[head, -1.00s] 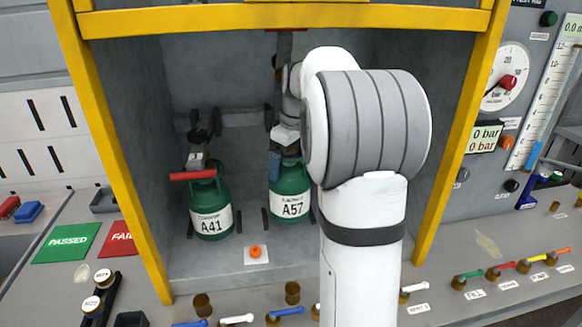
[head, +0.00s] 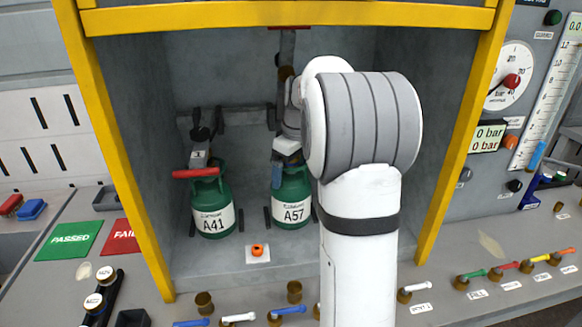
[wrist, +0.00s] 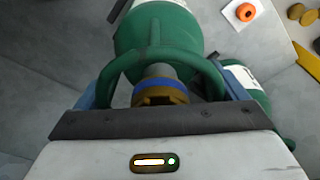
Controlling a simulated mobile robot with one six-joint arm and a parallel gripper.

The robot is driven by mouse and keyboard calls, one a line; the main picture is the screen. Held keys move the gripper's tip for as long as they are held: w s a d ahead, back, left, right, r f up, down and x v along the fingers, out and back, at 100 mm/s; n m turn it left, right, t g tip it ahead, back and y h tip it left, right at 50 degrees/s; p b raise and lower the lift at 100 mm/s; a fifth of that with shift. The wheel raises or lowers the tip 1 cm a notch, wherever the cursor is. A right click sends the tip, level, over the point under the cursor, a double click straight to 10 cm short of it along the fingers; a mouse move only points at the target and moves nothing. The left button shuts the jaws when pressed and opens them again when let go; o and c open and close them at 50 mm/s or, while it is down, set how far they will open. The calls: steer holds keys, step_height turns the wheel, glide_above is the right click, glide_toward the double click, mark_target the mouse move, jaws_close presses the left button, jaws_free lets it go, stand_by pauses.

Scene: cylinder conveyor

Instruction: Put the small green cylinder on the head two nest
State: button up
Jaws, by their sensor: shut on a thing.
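The green cylinder labelled A57 (head: 293,190) is upright inside the yellow-framed bay, right of another green cylinder labelled A41 (head: 212,195). My gripper (head: 277,172) is above A57 and shut on its top. In the wrist view A57 (wrist: 150,30) shows its green guard ring and a brass valve with a blue band between the fingers of my gripper (wrist: 160,88). A57's base is near the bay floor; I cannot tell if it touches. A dark vertical head fitting (head: 286,50) hangs above A57. The second nest is hidden under A57.
A41 has a red-handled clamp (head: 195,174) at its top, close on the left. An orange button on a white plate (head: 257,250) is in front. Yellow posts (head: 120,170) flank the bay. Several small valve levers (head: 290,310) line the front edge.

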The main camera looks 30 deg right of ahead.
steer(key=o, duration=1.7)
steer(key=shift+f, duration=0.1)
steer(key=shift+o, duration=0.2)
steer(key=r, duration=0.5)
steer(key=s+r+p, duration=0.1)
steer(key=r, duration=0.1)
steer(key=shift+d+r, duration=0.3)
steer(key=shift+r, duration=0.05)
